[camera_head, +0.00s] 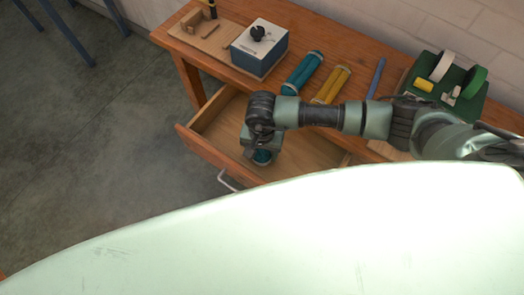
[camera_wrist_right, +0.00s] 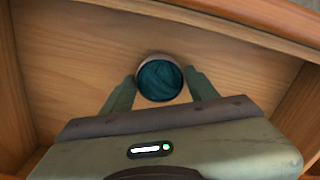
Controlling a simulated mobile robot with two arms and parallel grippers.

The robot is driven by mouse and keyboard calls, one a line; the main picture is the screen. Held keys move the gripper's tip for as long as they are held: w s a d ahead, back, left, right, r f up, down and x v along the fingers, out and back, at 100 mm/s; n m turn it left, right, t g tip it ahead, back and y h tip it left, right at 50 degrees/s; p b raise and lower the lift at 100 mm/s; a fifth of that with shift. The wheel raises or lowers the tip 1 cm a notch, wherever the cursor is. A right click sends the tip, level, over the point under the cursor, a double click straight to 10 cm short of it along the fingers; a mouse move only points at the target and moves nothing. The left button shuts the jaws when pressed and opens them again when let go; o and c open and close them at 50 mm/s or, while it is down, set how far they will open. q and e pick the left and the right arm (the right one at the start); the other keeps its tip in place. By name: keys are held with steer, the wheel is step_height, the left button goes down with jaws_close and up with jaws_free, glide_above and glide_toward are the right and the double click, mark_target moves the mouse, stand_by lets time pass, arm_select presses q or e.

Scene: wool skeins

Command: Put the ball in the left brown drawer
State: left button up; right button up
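A dark teal wool ball (camera_wrist_right: 160,80) with a pale rim around it is between the fingertips of my right gripper (camera_wrist_right: 159,76) in the right wrist view. The fingertips are close on both sides of it; I cannot tell whether they press on it. In the head view the ball (camera_head: 262,157) shows just below the right gripper (camera_head: 261,150), over the open brown drawer (camera_head: 207,153). I cannot tell whether the ball touches the drawer floor. The drawer has a metal handle on its front. My left gripper is not in view.
The wooden table (camera_head: 310,29) behind the drawer carries a blue-white box (camera_head: 258,50) with a black knob, a teal skein (camera_head: 302,72), a yellow skein (camera_head: 331,84), a blue stick (camera_head: 376,77) and a green tray (camera_head: 408,82) with rolls. The drawer's floor is otherwise bare where visible.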

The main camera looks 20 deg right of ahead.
mark_target(262, 152)
steer(key=shift+o, duration=0.3)
steer(key=shift+r+p, duration=0.3)
steer(key=shift+p, duration=0.05)
step_height(262, 152, up, 12)
steer(key=b, duration=0.2)
steer(key=shift+f, duration=0.15)
stand_by(0.3)
